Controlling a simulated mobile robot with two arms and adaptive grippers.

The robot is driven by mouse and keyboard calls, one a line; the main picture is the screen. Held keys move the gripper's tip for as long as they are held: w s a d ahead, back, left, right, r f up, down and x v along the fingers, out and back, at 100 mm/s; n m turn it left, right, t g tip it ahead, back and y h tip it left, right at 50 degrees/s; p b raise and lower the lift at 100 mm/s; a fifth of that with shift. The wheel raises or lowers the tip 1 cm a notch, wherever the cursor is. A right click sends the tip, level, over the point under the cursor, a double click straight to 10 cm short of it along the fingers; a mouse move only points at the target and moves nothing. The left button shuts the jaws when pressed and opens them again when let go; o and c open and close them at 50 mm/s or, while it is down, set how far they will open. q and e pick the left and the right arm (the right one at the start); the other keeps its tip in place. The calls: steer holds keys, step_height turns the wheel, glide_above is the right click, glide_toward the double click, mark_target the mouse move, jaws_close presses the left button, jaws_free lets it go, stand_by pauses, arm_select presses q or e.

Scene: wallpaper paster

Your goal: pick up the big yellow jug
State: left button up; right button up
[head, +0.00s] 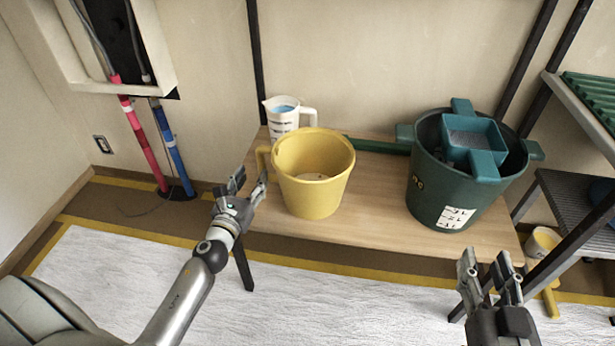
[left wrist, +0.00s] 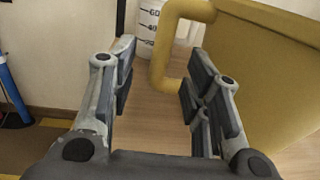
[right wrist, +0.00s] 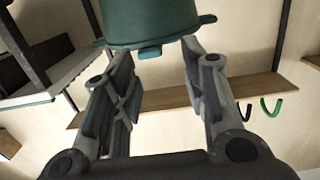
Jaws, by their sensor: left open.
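The big yellow jug (head: 318,190) stands upright on the wooden table, with its handle (head: 263,161) to the left. In the left wrist view the jug (left wrist: 265,75) fills the right side, and its handle (left wrist: 162,62) shows just beyond the fingers. My left gripper (head: 250,188) is open and empty, just left of the jug near its handle; the handle does not appear gripped. My right gripper (head: 490,268) is open and empty in front of the table's right end, below the green bucket. It also shows in the right wrist view (right wrist: 162,75).
A white measuring jug (head: 283,118) with blue liquid stands behind the yellow jug. A large green bucket (head: 436,190) with a teal tray (head: 472,140) stands at the table's right. The wooden table (head: 375,215) is bare between them. Metal shelves stand at the right.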

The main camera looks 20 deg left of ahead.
mark_target(260, 165)
arm_select(q)
steer(key=shift+w+a+r, duration=0.1)
steer(key=shift+w+a, duration=0.05)
steer(key=shift+w, duration=1)
steer(key=shift+w+a, duration=0.15)
steer(key=shift+w, duration=0.95)
steer(key=shift+w+a+r, duration=0.1)
steer(key=shift+w+a, duration=0.05)
steer(key=shift+w, duration=1)
jaws_close()
